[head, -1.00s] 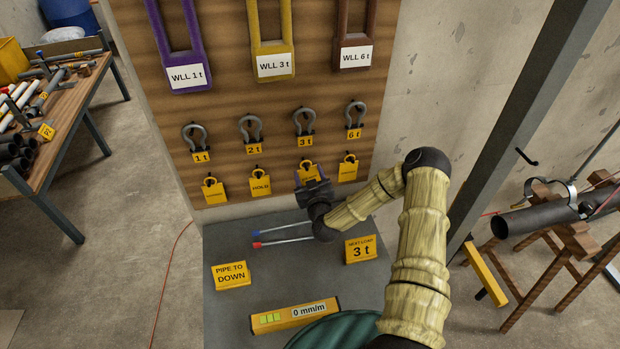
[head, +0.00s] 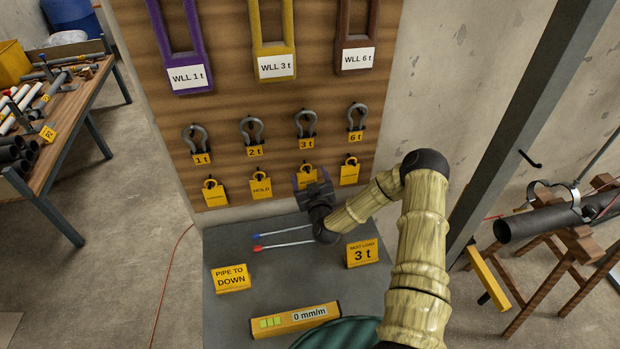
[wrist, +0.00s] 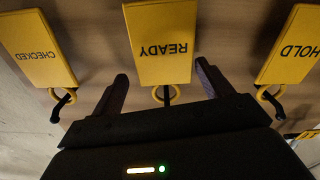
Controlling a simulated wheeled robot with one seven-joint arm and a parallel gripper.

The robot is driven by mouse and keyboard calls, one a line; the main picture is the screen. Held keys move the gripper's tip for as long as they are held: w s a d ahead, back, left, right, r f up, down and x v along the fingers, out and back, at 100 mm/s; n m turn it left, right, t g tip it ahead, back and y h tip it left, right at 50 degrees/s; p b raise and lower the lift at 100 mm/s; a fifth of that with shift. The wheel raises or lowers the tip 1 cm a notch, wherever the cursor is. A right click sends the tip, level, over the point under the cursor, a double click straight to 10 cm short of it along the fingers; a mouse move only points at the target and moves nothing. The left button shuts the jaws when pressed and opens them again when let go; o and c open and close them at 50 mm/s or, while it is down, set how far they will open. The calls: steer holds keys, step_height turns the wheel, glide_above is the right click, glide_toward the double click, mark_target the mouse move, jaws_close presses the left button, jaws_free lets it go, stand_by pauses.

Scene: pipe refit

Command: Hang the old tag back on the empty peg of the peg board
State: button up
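The peg board (head: 230,105) carries a bottom row of yellow tags. In the head view these are a left tag (head: 213,193) too small to read, the HOLD tag (head: 261,185), the READY tag (head: 308,174) and the CHECKED tag (head: 349,172). I see no empty peg in this row. The wrist view, upside down, shows the READY tag (wrist: 162,42) with its ring around a dark peg. My gripper (wrist: 162,75) is open, its fingers apart on either side of that ring and not touching the tag. In the head view my gripper (head: 311,178) partly covers the READY tag.
Shackles hang above the tags, with slings above them. Below is a grey bench top (head: 225,320) with a PIPE TO DOWN sign (head: 231,278), a NEXT LOAD 3 t sign (head: 362,253), two thin rods and a yellow level (head: 296,319). A steel post (head: 520,130) stands right.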

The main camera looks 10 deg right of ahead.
stand_by(0.3)
steer(key=shift+s+f, duration=0.1)
steer(key=shift+s, duration=0.5)
steer(key=s+b, duration=0.4)
steer(key=s, duration=1.2)
steer(key=shift+s, duration=0.15)
